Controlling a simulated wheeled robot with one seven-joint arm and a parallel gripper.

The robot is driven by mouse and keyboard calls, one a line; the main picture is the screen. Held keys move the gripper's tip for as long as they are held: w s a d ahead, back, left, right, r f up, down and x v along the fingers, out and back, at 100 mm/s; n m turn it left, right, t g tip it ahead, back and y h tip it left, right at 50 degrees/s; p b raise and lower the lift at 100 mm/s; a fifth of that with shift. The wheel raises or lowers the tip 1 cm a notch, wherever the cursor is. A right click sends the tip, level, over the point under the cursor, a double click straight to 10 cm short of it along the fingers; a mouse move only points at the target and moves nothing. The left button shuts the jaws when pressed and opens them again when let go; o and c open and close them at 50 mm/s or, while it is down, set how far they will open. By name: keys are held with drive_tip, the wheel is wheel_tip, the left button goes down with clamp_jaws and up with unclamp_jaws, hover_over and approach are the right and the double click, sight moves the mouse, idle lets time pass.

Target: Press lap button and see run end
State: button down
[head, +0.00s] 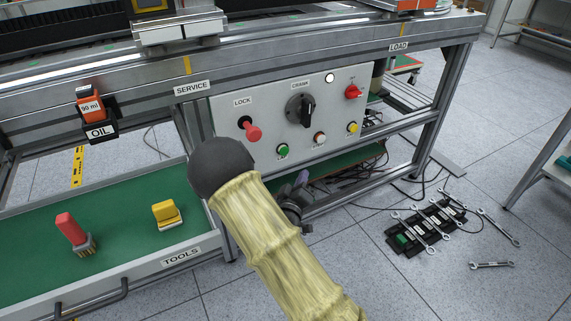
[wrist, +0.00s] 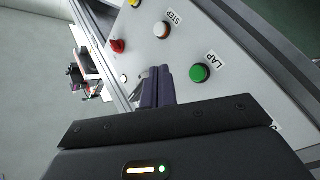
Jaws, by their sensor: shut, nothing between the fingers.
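The green lap button (head: 282,149) sits at the lower left of the grey control panel (head: 262,112). In the wrist view the green button (wrist: 199,73) shows beside a LAP label, clear of the fingers. My gripper (head: 302,178) is partly hidden behind my forearm in the head view, low in front of the panel. In the wrist view my gripper's dark purple fingers (wrist: 158,84) are together and empty, left of the green button. Whether they touch the panel cannot be told. A round white lamp (head: 329,78) is at the panel's top; nothing shows it as a run-end sign.
A white button (head: 319,138) marked STEP in the wrist view, a yellow button (head: 352,128), a red switch (head: 353,92), a black CRANK knob (head: 300,109) and a red LOCK knob (head: 250,129) share the panel. A green-lined TOOLS tray (head: 120,235) lies at left. Wrenches (head: 436,222) lie on the floor.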

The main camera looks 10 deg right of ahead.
sight(284, 151)
drive_tip(key=shift+w, duration=0.1)
idle(0.3)
drive_tip(key=w+a, duration=0.2)
drive_tip(key=w, duration=0.6)
drive_tip(key=shift+a, duration=0.4)
drive_tip(key=shift+w, duration=0.15)
idle(1.6)
drive_tip(key=shift+w+a, duration=0.1)
drive_tip(key=shift+w, duration=0.2)
